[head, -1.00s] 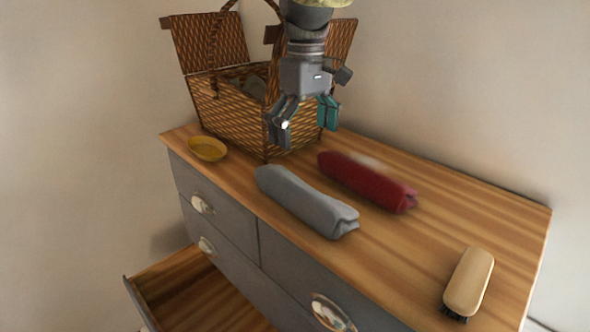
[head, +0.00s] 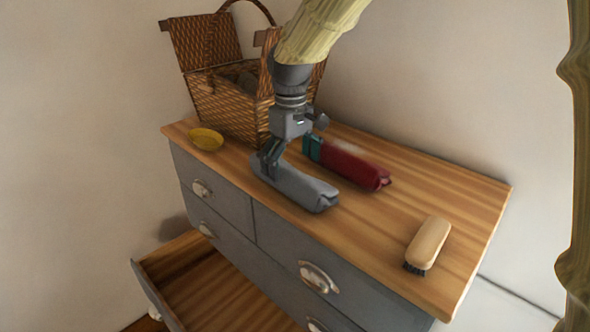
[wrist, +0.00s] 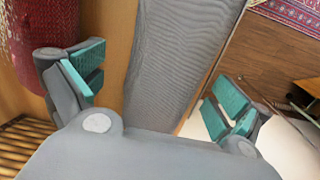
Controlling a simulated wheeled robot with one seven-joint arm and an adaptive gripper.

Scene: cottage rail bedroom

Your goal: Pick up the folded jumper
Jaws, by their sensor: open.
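Two folded, rolled garments lie on top of the dresser: a grey one (head: 300,188) near the front edge and a dark red one (head: 355,168) behind it. Which one is the jumper I cannot tell. My gripper (head: 290,166) is open, low over the left end of the grey garment. In the wrist view the grey garment (wrist: 172,55) lies between my two teal-padded fingers (wrist: 155,95), with gaps on both sides. The red garment (wrist: 28,40) is outside the left finger there, close to it. My gripper hides part of both garments in the head view.
A wicker basket (head: 228,112) with raised lids stands behind my gripper. A yellow dish (head: 206,139) sits at the dresser's left end, a brush (head: 429,242) at the right. A drawer (head: 168,262) stands open below. The dresser top (head: 455,190) is clear at back right.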

